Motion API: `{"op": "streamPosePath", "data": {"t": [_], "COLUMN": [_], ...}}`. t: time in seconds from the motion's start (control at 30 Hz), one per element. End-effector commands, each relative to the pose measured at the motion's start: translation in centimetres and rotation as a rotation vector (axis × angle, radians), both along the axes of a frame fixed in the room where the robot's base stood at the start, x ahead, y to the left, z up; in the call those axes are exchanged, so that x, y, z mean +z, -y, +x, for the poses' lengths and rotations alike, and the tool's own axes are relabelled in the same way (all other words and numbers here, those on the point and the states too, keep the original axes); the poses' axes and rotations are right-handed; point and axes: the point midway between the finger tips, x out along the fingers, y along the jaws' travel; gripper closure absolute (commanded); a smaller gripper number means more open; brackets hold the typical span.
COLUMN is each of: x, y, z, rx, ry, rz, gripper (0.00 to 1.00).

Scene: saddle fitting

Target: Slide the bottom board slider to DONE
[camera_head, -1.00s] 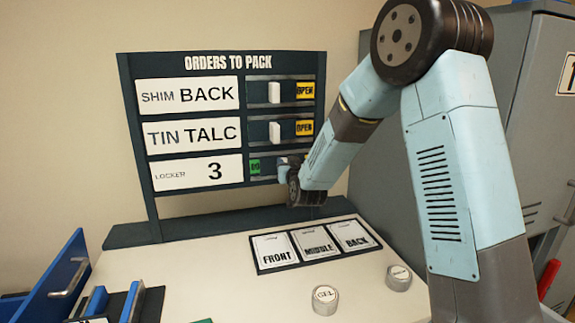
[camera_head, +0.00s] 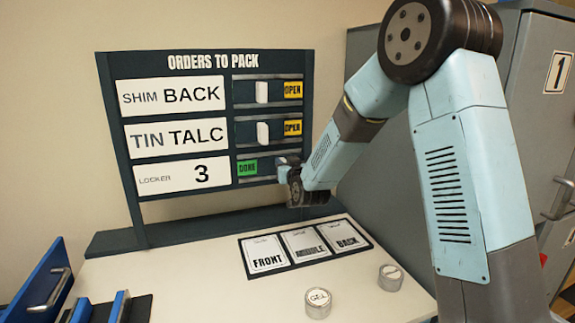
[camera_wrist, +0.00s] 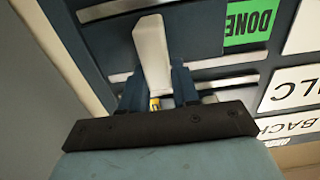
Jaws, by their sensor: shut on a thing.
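The order board (camera_head: 125,180) stands at the back of the table with three slider rows. In the bottom row, beside the LOCKER 3 card (camera_head: 182,177), the green DONE label (camera_head: 247,167) shows in full. The label also shows upside down in the wrist view (camera_wrist: 249,22). My gripper (camera_head: 288,172) is at the right end of that row. In the wrist view my gripper (camera_wrist: 158,82) is shut on the bottom slider's white knob (camera_wrist: 152,50). The head view mostly hides this knob. The upper two sliders (camera_head: 262,92) (camera_head: 263,133) sit left of yellow OPEN labels.
A FRONT, MIDDLE, BACK tray (camera_head: 305,244) lies on the table below the board. Two round tins (camera_head: 318,303) (camera_head: 391,277) stand in front of it. A grey locker (camera_head: 545,130) stands close on the right. A blue drawer (camera_head: 45,285) is at left.

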Motion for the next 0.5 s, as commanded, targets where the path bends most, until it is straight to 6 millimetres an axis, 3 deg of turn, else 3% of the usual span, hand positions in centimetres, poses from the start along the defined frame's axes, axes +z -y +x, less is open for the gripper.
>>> {"op": "streamPosePath", "data": {"t": [0.13,0.17,0.2,0.37,0.5], "x": [-0.07,-0.08,-0.08,-0.08,-0.07], "y": [0.57,0.59,0.61,0.47,0.34], "z": [0.15,0.16,0.17,0.12,0.07], "rx": [-0.010,-0.010,-0.010,-0.008,-0.006], "ry": [-0.001,-0.001,-0.002,-0.002,-0.001], "rz": [-0.001,-0.001,-0.002,-0.002,-0.001], "gripper": [1.00,0.68,0.64,0.49,0.49]}}
